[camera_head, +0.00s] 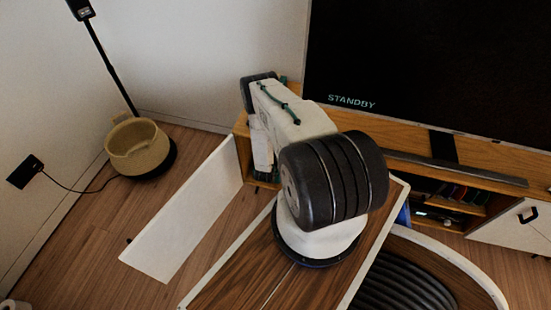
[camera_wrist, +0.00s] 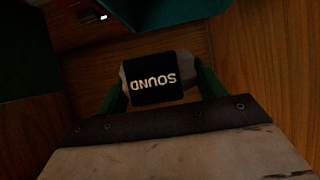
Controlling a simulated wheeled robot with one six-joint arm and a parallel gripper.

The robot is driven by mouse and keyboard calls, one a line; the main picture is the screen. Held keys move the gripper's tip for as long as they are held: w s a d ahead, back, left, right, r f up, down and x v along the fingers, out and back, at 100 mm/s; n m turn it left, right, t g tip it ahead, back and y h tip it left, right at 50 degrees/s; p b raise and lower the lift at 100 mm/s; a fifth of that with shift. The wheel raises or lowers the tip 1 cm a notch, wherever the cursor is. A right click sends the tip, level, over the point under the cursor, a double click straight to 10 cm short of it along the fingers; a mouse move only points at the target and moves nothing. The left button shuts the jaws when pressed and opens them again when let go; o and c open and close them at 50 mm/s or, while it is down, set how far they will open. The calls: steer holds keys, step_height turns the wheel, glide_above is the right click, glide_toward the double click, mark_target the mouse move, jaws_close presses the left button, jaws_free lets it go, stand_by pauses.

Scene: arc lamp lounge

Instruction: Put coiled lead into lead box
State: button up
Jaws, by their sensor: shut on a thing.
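My gripper (camera_wrist: 162,78) shows in the wrist view with its two green fingers shut on a small grey bundle with a black band (camera_wrist: 153,90). The band reads "SOUND" upside down; I take the bundle to be the coiled lead, though its coils are too dark to make out. It is in front of brown wood. A dark green, box-like thing (camera_wrist: 170,10) lies just beyond it at the top; I cannot tell whether it is the lead box. In the head view my arm hides the lead, and it reaches down at the left end of the low wooden cabinet.
The cabinet (camera_head: 480,190) has open shelves and a white door, open at the left (camera_head: 185,220). A television (camera_head: 440,60) stands above it, with a soundbar (camera_head: 455,168) in front. A woven basket (camera_head: 138,147) and lamp pole (camera_head: 110,65) are at the left. Some floor there is clear.

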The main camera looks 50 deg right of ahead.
steer(key=shift+w+d, duration=0.15)
steer(key=shift+w, duration=0.25)
steer(key=shift+w+f, duration=0.1)
steer(key=shift+f, duration=1.7)
steer(key=shift+f, duration=0.1)
steer(key=shift+f, duration=0.5)
steer(key=o, duration=1.1)
steer(key=shift+r, duration=0.1)
steer(key=v, duration=1.2)
steer(key=shift+r, duration=0.5)
